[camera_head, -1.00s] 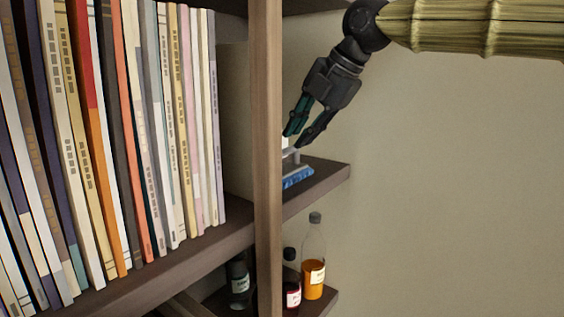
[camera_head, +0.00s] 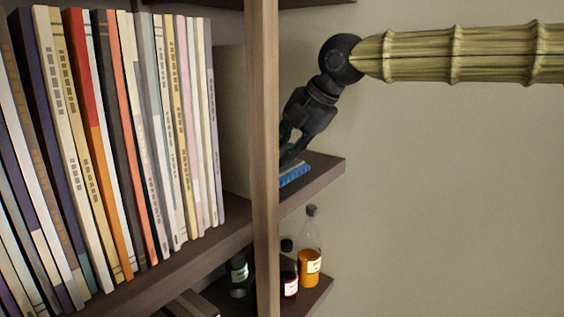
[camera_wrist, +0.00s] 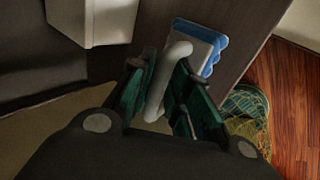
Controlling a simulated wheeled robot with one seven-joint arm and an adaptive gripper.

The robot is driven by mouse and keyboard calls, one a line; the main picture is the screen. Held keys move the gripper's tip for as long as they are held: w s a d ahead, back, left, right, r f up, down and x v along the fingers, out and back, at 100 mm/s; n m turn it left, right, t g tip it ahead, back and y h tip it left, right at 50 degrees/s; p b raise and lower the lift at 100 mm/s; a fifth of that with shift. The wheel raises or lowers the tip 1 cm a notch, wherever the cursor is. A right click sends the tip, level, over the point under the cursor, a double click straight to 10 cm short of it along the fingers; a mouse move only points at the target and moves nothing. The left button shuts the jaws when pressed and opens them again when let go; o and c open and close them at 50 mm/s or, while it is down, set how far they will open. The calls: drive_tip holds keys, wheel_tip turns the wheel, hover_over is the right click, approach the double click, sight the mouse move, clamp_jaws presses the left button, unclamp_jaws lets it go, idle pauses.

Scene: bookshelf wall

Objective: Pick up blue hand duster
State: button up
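The blue hand duster (camera_head: 295,175) lies on the small shelf to the right of the wooden post, its blue edge showing in the head view. In the wrist view, the duster (camera_wrist: 205,40) has a white top, a blue rim and a grey-white curved handle (camera_wrist: 165,75). My gripper (camera_head: 288,158) is down at the duster, its fingertips partly hidden behind the post. In the wrist view, my gripper (camera_wrist: 158,82) has its teal fingers apart, one on each side of the handle. A gap seems to show at the right finger, so the fingers look open around the handle.
The wooden post (camera_head: 264,150) stands close to the left of my gripper. A row of books (camera_head: 130,140) fills the shelf left of it. Several bottles, one with orange liquid (camera_head: 309,262), stand on the shelf below. The wall side on the right is clear.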

sight(286, 147)
clamp_jaws()
drive_tip(key=shift+r, duration=0.15)
wheel_tip(286, 147, up, 3)
drive_tip(key=shift+a+f+b, duration=0.1)
drive_tip(key=shift+f+b, duration=0.1)
drive_tip(key=shift+b, duration=1)
drive_tip(key=shift+s+d+r+b, duration=0.15)
drive_tip(key=shift+d+r+b, duration=0.1)
drive_tip(key=shift+b, duration=0.05)
drive_tip(key=s+d+b, duration=0.6)
drive_tip(key=s+d, duration=0.4)
drive_tip(key=d, duration=0.4)
drive_tip(key=shift+b, duration=0.4)
drive_tip(key=shift+s+d+r, duration=0.1)
drive_tip(key=shift+d, duration=0.05)
